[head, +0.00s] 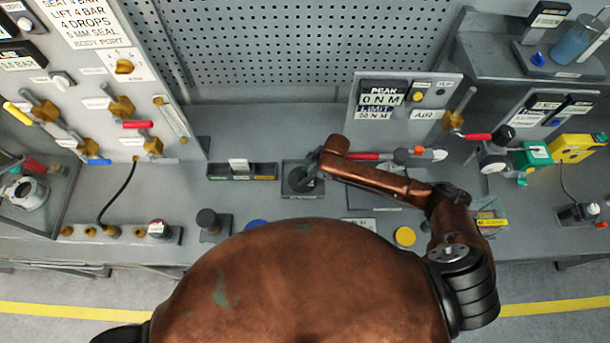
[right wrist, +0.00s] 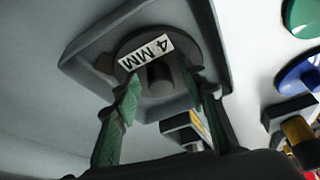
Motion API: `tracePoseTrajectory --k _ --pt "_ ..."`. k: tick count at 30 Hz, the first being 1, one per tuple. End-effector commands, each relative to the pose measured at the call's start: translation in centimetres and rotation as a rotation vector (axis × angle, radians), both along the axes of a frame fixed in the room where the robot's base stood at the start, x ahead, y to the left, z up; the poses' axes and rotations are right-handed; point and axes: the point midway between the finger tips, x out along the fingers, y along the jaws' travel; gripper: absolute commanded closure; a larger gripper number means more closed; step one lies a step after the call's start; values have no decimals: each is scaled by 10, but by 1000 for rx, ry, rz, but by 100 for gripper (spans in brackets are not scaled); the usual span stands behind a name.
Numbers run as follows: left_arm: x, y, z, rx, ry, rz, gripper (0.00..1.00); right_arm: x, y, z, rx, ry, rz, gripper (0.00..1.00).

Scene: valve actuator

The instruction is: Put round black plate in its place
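The round black plate (right wrist: 193,47) has a white "4 MM" label and a short central knob (right wrist: 160,76). It lies in a square grey tray (right wrist: 92,48), which also shows on the bench in the head view (head: 317,194). My right gripper (right wrist: 162,82) is over the plate with its green-padded fingers apart, one on each side of the knob. I see no clear contact between fingers and knob. In the head view my right gripper (head: 310,172) partly covers the plate. My left gripper is out of view.
A three-slot holder (head: 242,171) stands left of the tray. A block with a black knob (head: 208,220), a blue disc (head: 257,224) and a yellow disc (head: 404,237) lie nearer the front. The torque panel (head: 400,110) and a red-handled tool (head: 366,156) are to the right.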

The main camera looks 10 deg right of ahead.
Motion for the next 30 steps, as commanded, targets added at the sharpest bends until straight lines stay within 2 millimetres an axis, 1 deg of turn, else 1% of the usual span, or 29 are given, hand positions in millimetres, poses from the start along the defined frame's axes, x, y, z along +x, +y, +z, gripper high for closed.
tracePoseTrajectory --k 5,8,15,21,25,30 --pt "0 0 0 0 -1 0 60 0 -1 7 0 -2 -1 60" --pt "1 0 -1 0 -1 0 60 -2 -6 19 -1 -3 0 60" --pt "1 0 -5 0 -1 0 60 -10 -24 65 0 -4 1 60" --pt "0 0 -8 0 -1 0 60 -17 -35 97 0 -1 0 60" --pt "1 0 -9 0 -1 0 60 -19 -39 109 1 -1 1 60" --pt "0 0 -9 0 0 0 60 -20 -41 114 0 0 0 60"
